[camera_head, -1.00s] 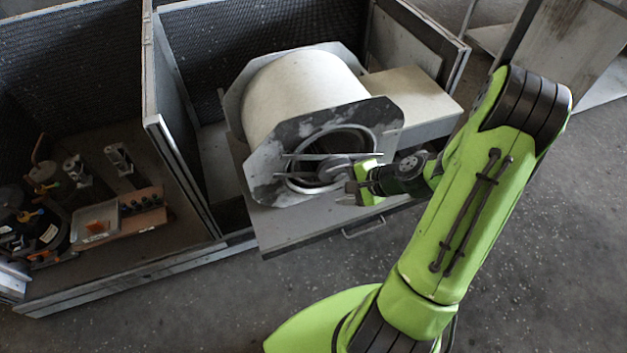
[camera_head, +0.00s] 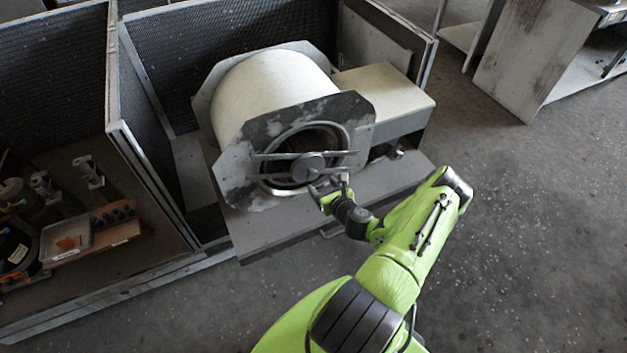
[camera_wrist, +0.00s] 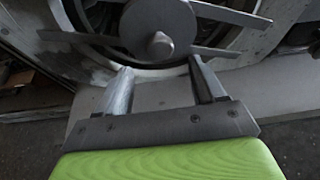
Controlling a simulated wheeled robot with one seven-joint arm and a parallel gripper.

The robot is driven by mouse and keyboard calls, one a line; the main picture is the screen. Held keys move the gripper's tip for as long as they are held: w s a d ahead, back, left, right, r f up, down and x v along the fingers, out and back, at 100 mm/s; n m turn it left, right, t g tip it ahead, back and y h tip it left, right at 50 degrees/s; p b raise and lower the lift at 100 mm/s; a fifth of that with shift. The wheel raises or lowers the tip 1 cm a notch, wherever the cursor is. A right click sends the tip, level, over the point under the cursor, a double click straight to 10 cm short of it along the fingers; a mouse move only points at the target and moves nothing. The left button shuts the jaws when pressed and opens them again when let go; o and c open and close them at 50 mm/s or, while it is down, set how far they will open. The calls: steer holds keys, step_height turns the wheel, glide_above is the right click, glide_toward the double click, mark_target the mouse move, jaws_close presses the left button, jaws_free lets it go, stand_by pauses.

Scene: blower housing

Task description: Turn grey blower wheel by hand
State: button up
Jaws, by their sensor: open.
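The blower housing (camera_head: 262,90) is a cream drum between grey, stained end plates (camera_head: 240,172). It lies on its side on a grey drawer-like platform. The blower wheel (camera_head: 318,140) shows only as a dark inside behind the round inlet ring. A round hub (camera_head: 308,166) with flat bars sits across the opening; in the wrist view the hub (camera_wrist: 158,30) is close ahead. My gripper (camera_head: 328,186) is open and empty, just in front of the lower rim of the inlet. In the wrist view its two fingers (camera_wrist: 158,86) point at the hub from below, with a gap between them.
A cream box (camera_head: 385,92) adjoins the housing on the right. Mesh-walled partitions (camera_head: 160,165) stand left and behind. A wooden block and clear tray (camera_head: 68,240) lie in the left bay. A grey cabinet (camera_head: 535,65) stands at the back right. The floor at right is clear.

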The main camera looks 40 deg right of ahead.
mark_target(314, 177)
steer(key=b+x, duration=0.1)
steer(key=x, duration=0.6)
steer(key=shift+c, duration=0.5)
jaws_close()
